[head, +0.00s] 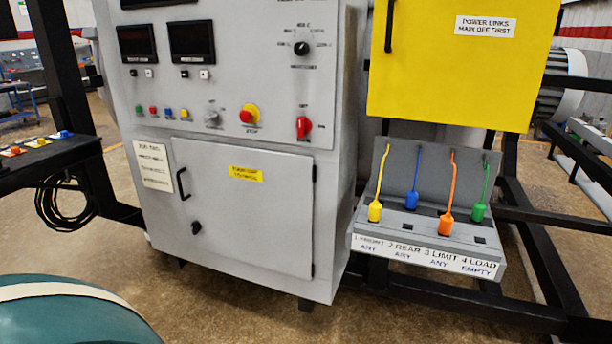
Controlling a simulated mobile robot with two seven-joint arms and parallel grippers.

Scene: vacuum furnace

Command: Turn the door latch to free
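A grey cabinet door (245,215) is closed on the lower front of the grey control cabinet (265,80). It has a black bar handle (182,184) at its upper left. A small black door latch (196,227) sits below the handle, near the door's left edge. Its short lever looks tilted, but the exact angle is too small to tell. A yellow label is on the door. Neither of my grippers is in view.
Displays, buttons, a red-and-yellow stop button (248,114) and a red switch (303,127) are above the door. A tray (430,232) with coloured plugs stands to the right, under a yellow panel (455,85). A dark shelf (40,160) is at left.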

